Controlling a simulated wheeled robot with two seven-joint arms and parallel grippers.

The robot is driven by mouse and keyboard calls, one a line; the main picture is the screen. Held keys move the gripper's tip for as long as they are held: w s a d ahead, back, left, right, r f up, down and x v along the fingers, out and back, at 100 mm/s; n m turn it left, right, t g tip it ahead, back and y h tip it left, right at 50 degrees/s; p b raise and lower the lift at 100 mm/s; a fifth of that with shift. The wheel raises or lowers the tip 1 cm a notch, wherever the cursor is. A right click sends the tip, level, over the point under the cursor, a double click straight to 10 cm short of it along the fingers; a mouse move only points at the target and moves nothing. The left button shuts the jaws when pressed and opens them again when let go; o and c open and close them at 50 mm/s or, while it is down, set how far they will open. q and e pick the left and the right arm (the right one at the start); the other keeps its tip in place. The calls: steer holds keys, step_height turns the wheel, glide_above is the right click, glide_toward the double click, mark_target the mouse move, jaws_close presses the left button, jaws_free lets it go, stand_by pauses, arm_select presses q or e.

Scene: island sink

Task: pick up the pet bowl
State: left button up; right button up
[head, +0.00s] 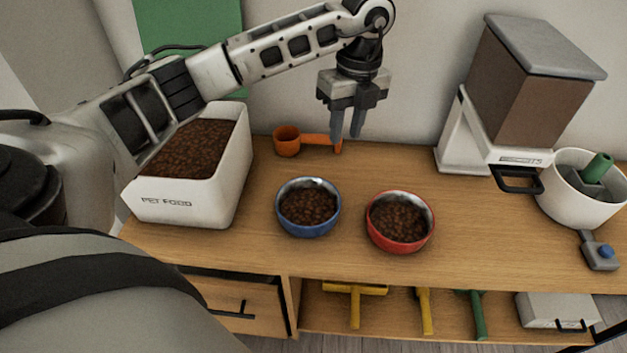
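Two pet bowls stand upright on the wooden counter, each filled with brown kibble. The blue bowl (308,229) is near the middle, and the red bowl (400,243) is just to its right, a little nearer the front edge. My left gripper (347,138) points down above the back of the counter, behind and above both bowls. Its two fingers are apart with nothing between them, and it touches neither bowl. My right gripper is not in view.
A white pet food bin (190,209) stands left, beneath my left arm. An orange scoop (287,142) lies at the back. A dispenser (532,85) and a white pot (580,205) stand right. A grey tool (599,254) lies near the right end. Below are a drawer (235,303) and an open shelf.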

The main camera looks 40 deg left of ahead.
arm_select(q)
glide_toward(334, 189)
steer(key=f, duration=0.5)
steer(key=shift+w+a, duration=0.15)
steer(key=shift+a, duration=0.05)
steer(key=shift+s+f+p, duration=0.15)
steer(key=shift+s+f, duration=0.05)
steer(key=shift+f, duration=0.7)
steer(key=shift+s+f+p, duration=0.2)
steer(key=shift+f, duration=0.7)
steer(key=shift+s+f+p, duration=0.15)
steer(key=shift+s+f, duration=0.05)
steer(key=shift+f, duration=0.7)
jaws_close()
